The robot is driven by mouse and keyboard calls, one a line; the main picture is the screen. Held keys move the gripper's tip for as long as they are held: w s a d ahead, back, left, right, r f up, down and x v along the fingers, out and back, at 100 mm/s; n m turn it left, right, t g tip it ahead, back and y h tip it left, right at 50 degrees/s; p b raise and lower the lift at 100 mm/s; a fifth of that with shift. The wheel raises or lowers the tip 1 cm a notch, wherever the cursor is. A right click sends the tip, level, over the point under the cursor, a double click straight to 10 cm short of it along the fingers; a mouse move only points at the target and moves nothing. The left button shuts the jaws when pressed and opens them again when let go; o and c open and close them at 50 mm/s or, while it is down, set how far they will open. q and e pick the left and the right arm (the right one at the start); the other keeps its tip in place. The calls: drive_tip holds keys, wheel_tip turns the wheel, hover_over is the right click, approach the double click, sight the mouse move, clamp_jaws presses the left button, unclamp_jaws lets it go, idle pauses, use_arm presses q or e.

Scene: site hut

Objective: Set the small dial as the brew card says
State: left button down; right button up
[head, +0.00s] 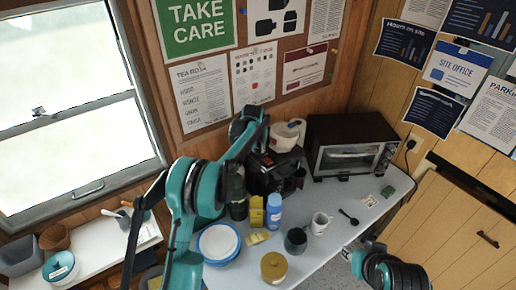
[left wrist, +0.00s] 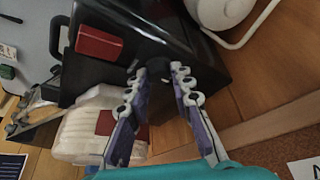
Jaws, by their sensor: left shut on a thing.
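The black coffee machine (head: 266,176) stands on the counter beside the toaster oven. In the left wrist view its dark body (left wrist: 140,38) carries a red rectangular panel (left wrist: 100,43). My left gripper (left wrist: 159,76) is shut on the small black dial (left wrist: 157,66), with one finger on either side of it. The dial's marks cannot be read. In the head view my left arm reaches over the machine and hides its fingertips.
A toaster oven (head: 352,146) is at the back. A blue bottle (head: 274,211), a white mug (head: 320,223), a dark green mug (head: 296,240), a mustard canister (head: 273,266) and plates (head: 218,243) stand in front.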

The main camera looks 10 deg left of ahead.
use_arm(q)
drive_tip(key=c, duration=1.3)
unclamp_jaws()
drive_tip(key=v, duration=1.2)
